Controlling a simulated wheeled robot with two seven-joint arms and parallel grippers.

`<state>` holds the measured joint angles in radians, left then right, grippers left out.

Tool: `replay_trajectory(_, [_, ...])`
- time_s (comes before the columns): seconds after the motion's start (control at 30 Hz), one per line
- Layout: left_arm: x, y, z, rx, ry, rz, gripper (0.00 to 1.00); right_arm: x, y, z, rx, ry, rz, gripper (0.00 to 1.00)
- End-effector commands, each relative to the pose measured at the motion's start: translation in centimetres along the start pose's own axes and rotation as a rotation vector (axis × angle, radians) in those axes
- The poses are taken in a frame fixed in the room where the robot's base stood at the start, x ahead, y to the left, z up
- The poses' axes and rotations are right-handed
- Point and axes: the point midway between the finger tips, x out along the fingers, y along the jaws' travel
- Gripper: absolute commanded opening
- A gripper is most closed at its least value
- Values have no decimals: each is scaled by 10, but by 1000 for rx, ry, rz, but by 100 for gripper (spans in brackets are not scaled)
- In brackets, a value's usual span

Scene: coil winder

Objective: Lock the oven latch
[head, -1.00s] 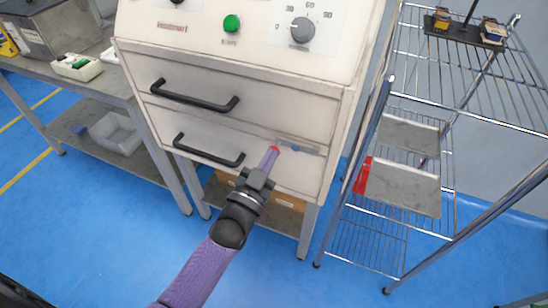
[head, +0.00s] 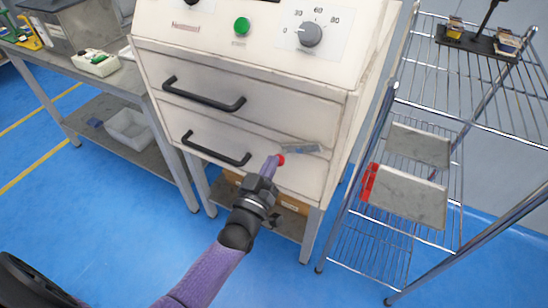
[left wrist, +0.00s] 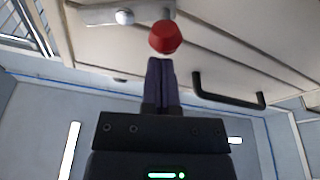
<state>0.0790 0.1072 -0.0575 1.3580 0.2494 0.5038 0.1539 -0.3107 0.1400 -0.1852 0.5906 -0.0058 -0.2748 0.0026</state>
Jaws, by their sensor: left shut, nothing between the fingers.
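The oven (head: 240,69) is a pale cabinet with a control panel and two drawer-like fronts, each with a black handle. The latch (head: 302,148) is a grey metal bar at the upper right of the lower front. A red knob (head: 281,160) sits just below its left end. My left gripper (head: 271,164) has its purple fingers shut and empty, with the tips at or against the knob. In the left wrist view the knob (left wrist: 165,37) is just beyond the fingertips (left wrist: 159,65); contact is hard to tell. The latch bar with its pivot (left wrist: 124,16) shows there too.
The lower black handle (head: 214,151) is left of the gripper. A wire rack (head: 375,235) with grey trays and a red item (head: 369,183) stands at the right. A bench (head: 85,78) with a bin beneath stands at the left. Blue floor is clear in front.

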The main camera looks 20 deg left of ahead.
Motion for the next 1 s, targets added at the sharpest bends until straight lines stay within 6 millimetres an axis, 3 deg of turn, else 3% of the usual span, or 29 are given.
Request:
replay_trajectory(0.6, [-5, 2, 20, -526, 0, -129, 0, -4, 4, 0, -2, 4, 7, 96])
replay_trajectory(1.0, [-7, 8, 28, -789, -1, -193, 0, -7, 7, 2, -4, 5, 10, 96])
